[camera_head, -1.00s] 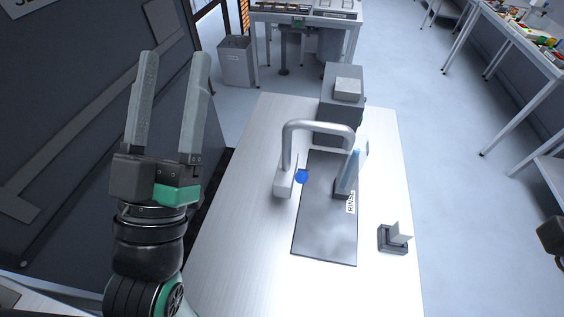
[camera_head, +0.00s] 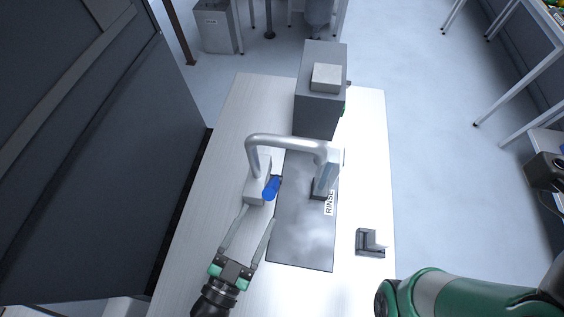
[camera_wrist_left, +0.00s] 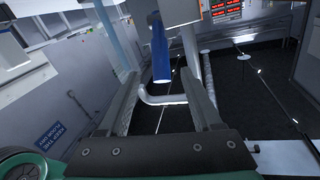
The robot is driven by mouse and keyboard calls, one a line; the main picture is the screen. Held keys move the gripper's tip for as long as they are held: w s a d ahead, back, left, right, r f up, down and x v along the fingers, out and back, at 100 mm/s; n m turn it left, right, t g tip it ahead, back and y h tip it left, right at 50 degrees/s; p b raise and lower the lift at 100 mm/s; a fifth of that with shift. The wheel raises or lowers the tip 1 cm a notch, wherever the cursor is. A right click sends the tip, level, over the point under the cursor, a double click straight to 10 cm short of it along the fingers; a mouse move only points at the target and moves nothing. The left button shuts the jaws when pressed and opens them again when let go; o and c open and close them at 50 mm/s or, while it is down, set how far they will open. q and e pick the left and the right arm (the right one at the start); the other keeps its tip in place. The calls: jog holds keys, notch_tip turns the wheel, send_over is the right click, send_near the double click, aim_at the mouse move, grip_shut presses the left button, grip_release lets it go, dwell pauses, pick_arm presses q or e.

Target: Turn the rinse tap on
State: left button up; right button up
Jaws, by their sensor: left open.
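The rinse tap is a silver arched pipe (camera_head: 285,142) on a pale base block (camera_head: 257,190) at the left of a dark sink plate (camera_head: 305,235). Its blue lever (camera_head: 271,188) sticks out from the base block. My left gripper (camera_head: 257,214) is open just in front of the lever, its fingers pointing at the base block. In the left wrist view the blue lever (camera_wrist_left: 160,50) stands beyond and between the open fingers (camera_wrist_left: 160,75), apart from them. I cannot see a right gripper.
A clear upright piece with a RINSE label (camera_head: 329,203) stands at the plate's right. A grey box (camera_head: 320,105) stands behind the tap. A small grey bracket (camera_head: 370,242) sits at the right. My green arm link fills the lower right. The table's left side is mostly bare.

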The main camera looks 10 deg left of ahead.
aim_at(275, 182)
pick_arm(q)
jog(key=p+x, duration=0.1)
jog(key=x, duration=1)
jog(key=shift+w+d+r, duration=0.1)
jog(key=shift+w, duration=0.15)
grip_shut()
dwell(0.8)
